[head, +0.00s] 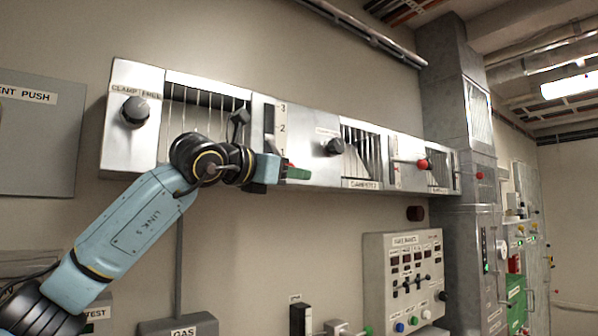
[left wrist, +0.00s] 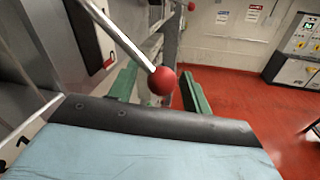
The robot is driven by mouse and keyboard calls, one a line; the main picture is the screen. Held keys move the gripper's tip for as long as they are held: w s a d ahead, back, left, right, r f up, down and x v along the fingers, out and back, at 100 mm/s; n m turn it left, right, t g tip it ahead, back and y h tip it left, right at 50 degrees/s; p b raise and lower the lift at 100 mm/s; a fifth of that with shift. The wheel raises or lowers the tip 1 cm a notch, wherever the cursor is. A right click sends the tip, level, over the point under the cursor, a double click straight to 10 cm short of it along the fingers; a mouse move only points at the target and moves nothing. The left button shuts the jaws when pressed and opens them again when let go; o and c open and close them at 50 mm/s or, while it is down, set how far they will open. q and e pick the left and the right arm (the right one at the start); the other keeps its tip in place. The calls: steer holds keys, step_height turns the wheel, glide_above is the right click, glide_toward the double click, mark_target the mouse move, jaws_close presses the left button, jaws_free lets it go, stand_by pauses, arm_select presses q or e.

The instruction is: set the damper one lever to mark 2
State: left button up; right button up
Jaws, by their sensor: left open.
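The damper one panel has a scale plate (head: 281,128) marked 3, 2 and 1 from top to bottom. My left gripper (head: 295,173) is at the lower end of this plate, near mark 1, and hides the lever there in the head view. In the left wrist view, a metal lever with a red ball knob (left wrist: 162,81) reaches between the green fingers of the left gripper (left wrist: 160,92). The fingers are open, one on each side of the ball. I cannot tell whether either touches it. My right gripper is not in view.
A second lever with a red ball (head: 423,163) stands farther right on the panel row, and another red knob (head: 480,175) beyond it. Black knobs (head: 135,111) stick out from the panels.

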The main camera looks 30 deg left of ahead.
arm_select(q)
steer(key=shift+s, duration=0.1)
steer(key=shift+c, duration=0.6)
jaws_close()
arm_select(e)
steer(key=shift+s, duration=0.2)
